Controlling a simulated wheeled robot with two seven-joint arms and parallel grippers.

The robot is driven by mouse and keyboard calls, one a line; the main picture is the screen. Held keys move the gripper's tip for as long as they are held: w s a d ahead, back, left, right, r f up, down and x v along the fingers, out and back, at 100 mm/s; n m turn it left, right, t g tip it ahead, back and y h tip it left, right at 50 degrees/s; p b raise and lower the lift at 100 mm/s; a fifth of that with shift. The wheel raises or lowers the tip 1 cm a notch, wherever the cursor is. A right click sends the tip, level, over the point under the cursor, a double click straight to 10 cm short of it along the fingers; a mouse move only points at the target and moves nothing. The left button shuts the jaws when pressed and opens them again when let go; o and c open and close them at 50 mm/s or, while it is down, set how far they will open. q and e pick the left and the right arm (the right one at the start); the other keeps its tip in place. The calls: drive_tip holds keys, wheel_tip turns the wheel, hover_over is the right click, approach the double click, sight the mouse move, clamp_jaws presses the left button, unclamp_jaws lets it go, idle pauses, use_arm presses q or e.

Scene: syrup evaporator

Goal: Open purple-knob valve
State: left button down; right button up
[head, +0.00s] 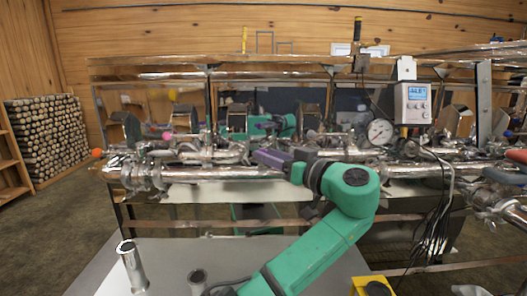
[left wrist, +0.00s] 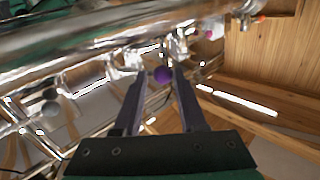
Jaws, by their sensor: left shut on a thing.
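My left gripper (head: 262,157) reaches in over the front steel pipe at the middle of the evaporator. In the left wrist view, its two long fingers (left wrist: 162,78) are closed on a round purple knob (left wrist: 162,74) held between their tips. In the head view, the purple knob is hidden behind the gripper. The valve's handle and body are hard to make out among the shiny pipes, so I cannot tell its angle. My right gripper is not in view.
A pink knob (head: 167,135) and an orange knob (head: 97,153) stand to the left on the pipework. A dial gauge (head: 380,132) and a digital box (head: 413,103) are at the right. Steel pipes (head: 225,173) run along the front. Stacked logs (head: 47,137) stand far left.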

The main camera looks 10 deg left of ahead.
use_arm(q)
drive_tip(key=shift+w+d+r+n+g+y, duration=0.1)
drive_tip(key=shift+d+r+n+g+y, duration=0.2)
drive_tip(key=shift+r, duration=0.05)
drive_tip(key=c, duration=0.8)
unclamp_jaws()
drive_tip(key=shift+c, duration=0.2)
drive_tip(key=o, duration=0.5)
drive_tip(key=shift+w+a+f, duration=0.1)
drive_tip(key=shift+w+f, duration=0.05)
drive_tip(key=shift+w, duration=0.05)
drive_tip(key=shift+o, duration=0.2)
drive_tip(key=v, duration=0.7)
drive_tip(key=shift+w+f+b, duration=0.15)
drive_tip(key=shift+f+b, duration=0.05)
drive_tip(key=shift+b, duration=0.15)
